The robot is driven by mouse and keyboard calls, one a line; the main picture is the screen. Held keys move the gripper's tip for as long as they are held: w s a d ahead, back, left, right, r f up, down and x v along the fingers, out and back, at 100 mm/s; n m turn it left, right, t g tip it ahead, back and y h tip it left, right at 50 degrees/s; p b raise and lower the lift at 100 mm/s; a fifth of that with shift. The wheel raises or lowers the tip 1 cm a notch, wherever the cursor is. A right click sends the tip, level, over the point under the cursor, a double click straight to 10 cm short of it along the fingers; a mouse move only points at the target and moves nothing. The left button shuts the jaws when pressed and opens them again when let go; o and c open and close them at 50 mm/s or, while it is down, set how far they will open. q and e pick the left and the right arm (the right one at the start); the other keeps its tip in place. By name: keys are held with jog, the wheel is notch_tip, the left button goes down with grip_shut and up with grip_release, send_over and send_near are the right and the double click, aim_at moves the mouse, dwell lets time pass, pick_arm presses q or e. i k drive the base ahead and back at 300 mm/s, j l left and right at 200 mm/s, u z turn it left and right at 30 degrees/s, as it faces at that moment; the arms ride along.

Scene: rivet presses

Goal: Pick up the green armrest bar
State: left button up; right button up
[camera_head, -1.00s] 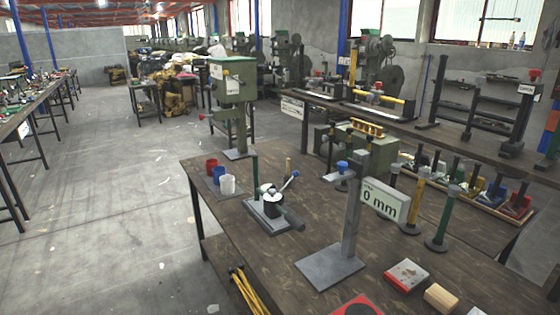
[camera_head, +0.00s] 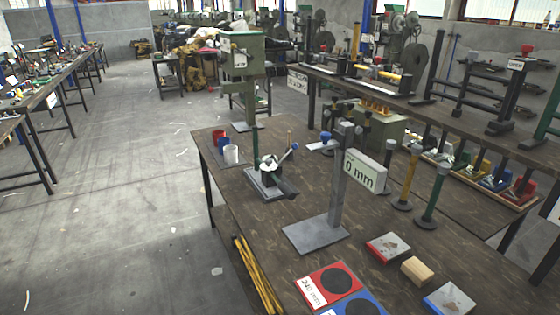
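A green upright bar (camera_head: 433,194) with a grey top stands on a round dark base at the right side of the dark wooden table (camera_head: 268,226). It is the closest match I see to a green armrest bar. A yellow upright bar (camera_head: 408,176) and a black one stand in a row to its left on similar bases. A thinner green post (camera_head: 256,150) rises at the small fixture on the table's left half. Neither of my grippers is in view.
A grey stand with a "0 mm" display (camera_head: 365,171) is left of the bars. Red (camera_head: 388,247) and blue-edged blocks, a wooden block (camera_head: 417,271) and red and blue mats lie nearer. Cups (camera_head: 231,154) stand at the far left corner. Open floor lies left.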

aim_at(265, 177)
jog(key=k+z, duration=0.5)
jog(key=i+j+z, duration=0.15)
jog(key=j+z, duration=0.15)
jog(key=i+j+z, duration=0.25)
jog(key=j, duration=0.15)
jog(key=j+z, duration=0.55)
jog(key=j, duration=0.25)
